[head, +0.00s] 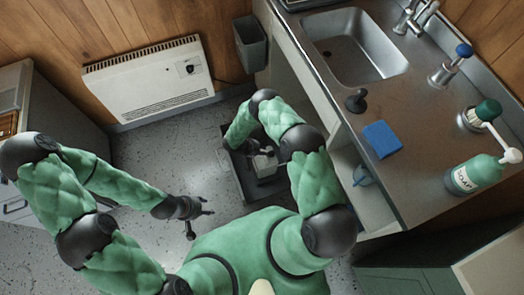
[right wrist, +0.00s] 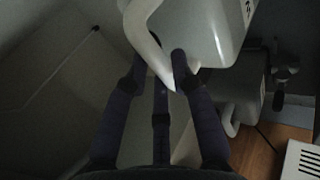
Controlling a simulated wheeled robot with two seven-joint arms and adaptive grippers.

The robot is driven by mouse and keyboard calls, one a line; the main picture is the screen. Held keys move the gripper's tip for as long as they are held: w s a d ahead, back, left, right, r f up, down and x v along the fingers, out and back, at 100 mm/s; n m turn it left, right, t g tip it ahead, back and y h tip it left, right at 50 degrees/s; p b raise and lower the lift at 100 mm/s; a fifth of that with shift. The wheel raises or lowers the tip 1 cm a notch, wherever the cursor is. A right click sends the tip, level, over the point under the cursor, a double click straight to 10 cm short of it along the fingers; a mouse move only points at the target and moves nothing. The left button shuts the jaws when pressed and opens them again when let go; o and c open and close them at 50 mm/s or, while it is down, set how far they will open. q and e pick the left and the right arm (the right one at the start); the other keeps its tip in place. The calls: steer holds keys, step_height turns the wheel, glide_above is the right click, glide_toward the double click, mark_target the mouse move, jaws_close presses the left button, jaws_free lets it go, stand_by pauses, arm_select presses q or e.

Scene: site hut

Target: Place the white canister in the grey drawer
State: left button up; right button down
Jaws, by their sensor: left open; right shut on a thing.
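The white canister (right wrist: 215,30) shows large at the top of the right wrist view, with a curved white handle or spout. My right gripper (right wrist: 160,66) is shut on it, with the dark fingers at its handle side.
A second pale container (right wrist: 243,92) is close behind the canister in the right wrist view. The counter (head: 420,190) with sink (head: 355,45), blue sponge (head: 382,139) and green bottle (head: 475,175) stands right. A heater (head: 150,80) and grey bin (head: 250,43) are at the back wall.

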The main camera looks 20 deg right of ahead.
steer(key=shift+w+f+b, duration=0.15)
steer(key=shift+f+b, duration=0.75)
steer(key=shift+f, duration=0.9)
steer(key=shift+r, duration=0.1)
steer(key=c, duration=1)
jaws_free()
steer(key=shift+c, duration=0.2)
